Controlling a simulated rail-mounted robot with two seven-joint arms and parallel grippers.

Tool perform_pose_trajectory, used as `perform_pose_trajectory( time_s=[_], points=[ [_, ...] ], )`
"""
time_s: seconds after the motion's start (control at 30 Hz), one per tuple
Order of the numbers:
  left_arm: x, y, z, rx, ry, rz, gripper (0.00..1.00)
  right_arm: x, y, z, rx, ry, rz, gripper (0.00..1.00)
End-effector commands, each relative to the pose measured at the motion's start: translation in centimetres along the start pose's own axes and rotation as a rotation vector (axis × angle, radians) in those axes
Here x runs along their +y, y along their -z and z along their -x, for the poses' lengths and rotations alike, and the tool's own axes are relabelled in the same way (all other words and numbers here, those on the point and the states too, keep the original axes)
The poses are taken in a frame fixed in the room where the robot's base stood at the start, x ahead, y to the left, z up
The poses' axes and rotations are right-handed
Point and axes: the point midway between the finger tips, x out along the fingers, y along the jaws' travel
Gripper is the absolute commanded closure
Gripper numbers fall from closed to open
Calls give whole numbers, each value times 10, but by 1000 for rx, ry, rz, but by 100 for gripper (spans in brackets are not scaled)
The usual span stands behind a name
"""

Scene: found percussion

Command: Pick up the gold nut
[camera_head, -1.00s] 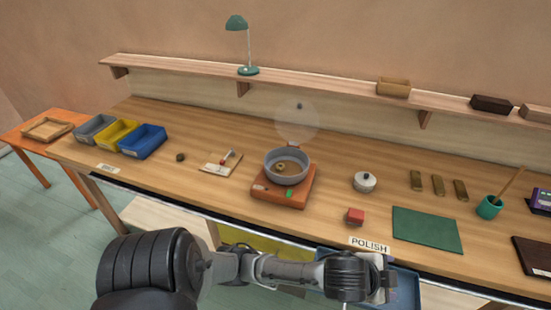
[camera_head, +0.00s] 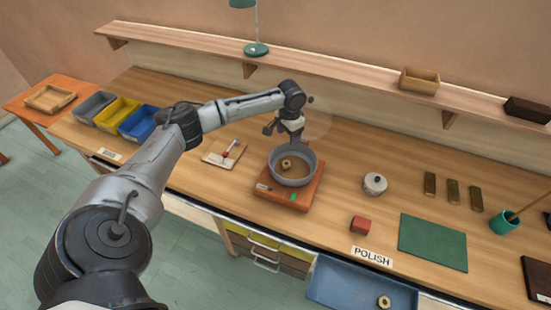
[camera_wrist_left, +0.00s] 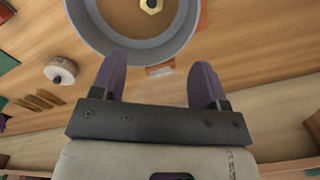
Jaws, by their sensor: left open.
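A gold nut (camera_head: 286,164) lies inside a grey round pan (camera_head: 313,166) that stands on an orange-red base (camera_head: 310,193). In the left wrist view the nut (camera_wrist_left: 151,5) shows at the top edge, inside the pan (camera_wrist_left: 130,52). My left gripper (camera_head: 290,140) is above the back rim of the pan. In the wrist view its two dark fingers (camera_wrist_left: 158,75) are apart with nothing between them. A second gold ring-shaped piece (camera_head: 383,302) lies in a blue tray below the bench front. My right gripper is not in view.
A lidded white pot (camera_head: 375,184), a red block (camera_head: 360,224) and a green mat (camera_head: 433,242) are right of the pan. A small board (camera_head: 215,157) is to its left. A shelf (camera_head: 330,72) runs behind. The blue tray (camera_head: 340,290) is at the front.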

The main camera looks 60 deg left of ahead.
Motion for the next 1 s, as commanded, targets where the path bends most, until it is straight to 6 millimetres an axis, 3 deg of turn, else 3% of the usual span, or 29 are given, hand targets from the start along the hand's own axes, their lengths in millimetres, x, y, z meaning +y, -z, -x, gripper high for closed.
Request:
perform_pose_trajectory(
  time_s=[0.17,0.5,0.87,1.0],
  points=[
    [4,0,-14,-1,-18,49,32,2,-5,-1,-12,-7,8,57],
    [5,0,-69,1,-16,51,32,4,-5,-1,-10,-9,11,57],
    [6,0,-91,1,-15,48,32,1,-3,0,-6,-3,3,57],
    [8,-2,-108,1,-15,49,32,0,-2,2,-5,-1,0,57]
  ],
)
